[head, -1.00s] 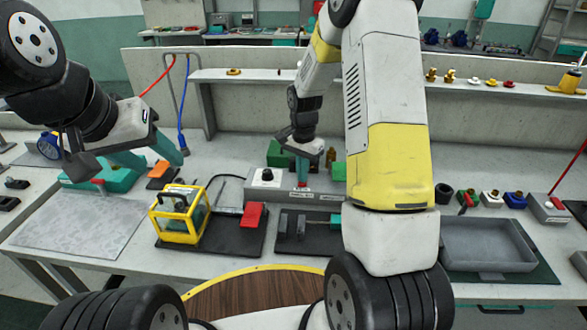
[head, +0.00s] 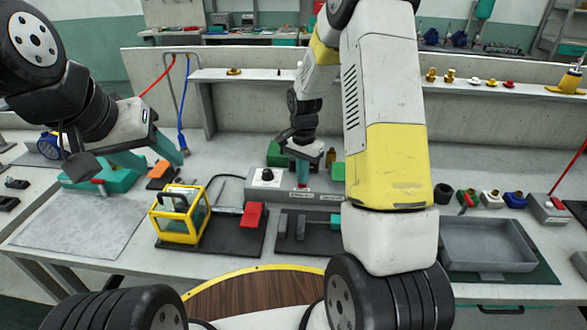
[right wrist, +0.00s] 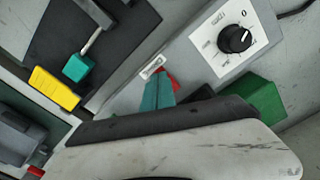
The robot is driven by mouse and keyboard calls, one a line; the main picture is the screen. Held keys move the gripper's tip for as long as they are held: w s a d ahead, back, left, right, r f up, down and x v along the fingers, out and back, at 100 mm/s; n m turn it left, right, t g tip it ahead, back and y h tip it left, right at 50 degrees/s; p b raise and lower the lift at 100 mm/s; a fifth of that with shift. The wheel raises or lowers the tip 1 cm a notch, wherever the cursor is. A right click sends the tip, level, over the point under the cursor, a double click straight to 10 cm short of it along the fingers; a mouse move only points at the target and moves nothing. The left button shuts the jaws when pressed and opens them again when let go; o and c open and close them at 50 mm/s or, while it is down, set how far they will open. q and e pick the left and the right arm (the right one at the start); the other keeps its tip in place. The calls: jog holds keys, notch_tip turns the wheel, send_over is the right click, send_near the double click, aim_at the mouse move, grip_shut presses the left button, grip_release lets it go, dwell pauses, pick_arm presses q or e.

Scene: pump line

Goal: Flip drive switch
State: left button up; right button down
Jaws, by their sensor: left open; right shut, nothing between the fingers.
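A long grey control box (head: 325,193) stands on the bench, with a black dial on a white plate (right wrist: 235,39) on its top. A small red part (right wrist: 174,80), which looks like a switch, shows on the box beside my right fingertips and is mostly hidden by them. My right gripper (head: 302,184) points down at it with its teal fingers shut and empty. They also show in the right wrist view (right wrist: 157,92); whether they touch the red part, I cannot tell. My left gripper (head: 162,165) is open and empty over the left of the bench.
A yellow-framed box (head: 181,214) and a red block (head: 253,215) sit on a dark mat to the left. Green blocks (right wrist: 252,105) stand close behind the control box. A grey tray (head: 487,244) lies at the right.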

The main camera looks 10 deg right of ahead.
notch_tip(320, 180, up, 7)
jog(key=shift+f, duration=0.2)
dwell(0.5)
jog(key=s+r+n+t, duration=0.2)
jog(key=s+r, duration=0.3)
jog(key=r, duration=0.4)
jog(key=s+a+r+n+t+y, duration=0.1)
jog(key=s+r+n, duration=0.3)
jog(key=s, duration=0.5)
jog(key=s+a+r+n+t+y, duration=0.1)
jog(key=s+r+n+t, duration=0.2)
jog(key=s+r, duration=0.4)
jog(key=s, duration=0.3)
jog(key=shift+s+r+n, duration=0.15)
jog(key=shift+r+n, duration=0.05)
jog(key=shift+n, duration=0.2)
jog(key=shift+a, duration=0.1)
